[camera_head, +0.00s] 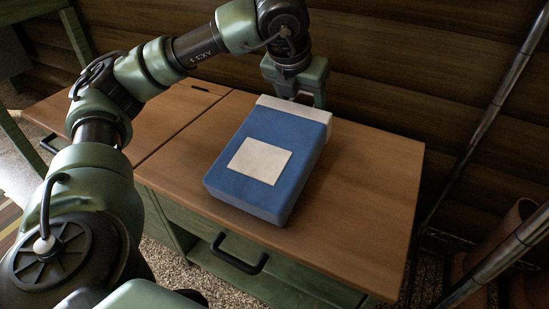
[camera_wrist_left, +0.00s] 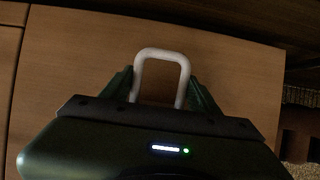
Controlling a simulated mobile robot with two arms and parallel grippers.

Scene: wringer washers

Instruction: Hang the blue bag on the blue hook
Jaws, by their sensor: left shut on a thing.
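The blue bag (camera_head: 290,143) has a white top band and a pale square patch on its face. It is on the wooden table top in the head view, its white end toward the wall. My left gripper (camera_head: 298,97) is at that white end, shut on the bag's handle. In the left wrist view the white handle (camera_wrist_left: 162,54) loops up between the fingers of my left gripper (camera_wrist_left: 160,92). The blue hook is not in view. My right gripper is not in view.
The wooden table (camera_head: 365,185) has bare room to the right of the bag and a black drawer handle (camera_head: 238,257) in front. A dark plank wall (camera_head: 420,70) stands behind. Metal poles (camera_head: 490,120) and brown pots (camera_head: 490,250) are at the right.

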